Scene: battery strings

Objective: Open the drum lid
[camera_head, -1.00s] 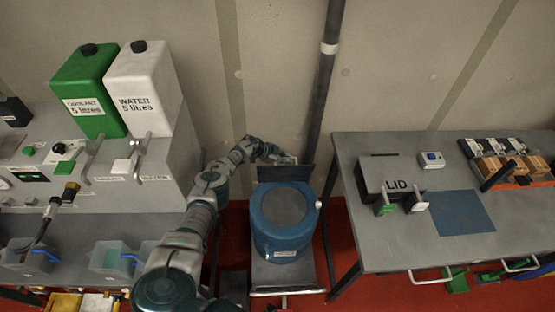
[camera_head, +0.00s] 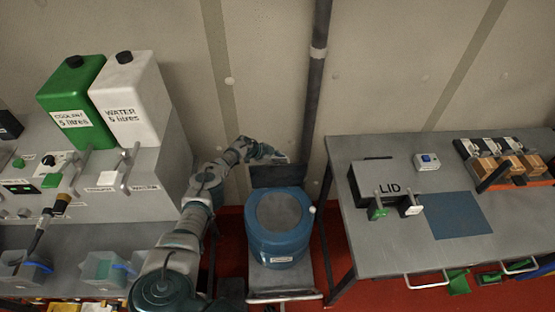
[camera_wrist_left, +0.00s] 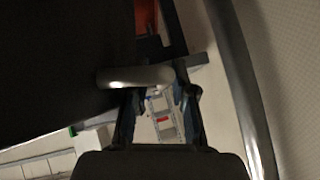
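The blue drum (camera_head: 277,243) stands upright in the middle of the head view. Its round grey top (camera_head: 280,212) sits flat inside the blue rim. My left arm comes in on the left of the drum, and my left gripper (camera_head: 268,154) is behind it, above a dark upright panel (camera_head: 279,176). The left wrist view shows two dark fingers of the gripper (camera_wrist_left: 158,98) spread apart. A rounded grey bar (camera_wrist_left: 136,77) crosses in front of the fingertips; I cannot tell whether they touch it. My right gripper is out of view.
A dark vertical pipe (camera_head: 313,95) rises behind the drum. A grey table (camera_head: 340,150) with a box marked LID (camera_head: 369,179) stands on the right. On the left, green (camera_head: 76,100) and white (camera_head: 130,95) containers stand on a grey unit. Red floor shows around the drum.

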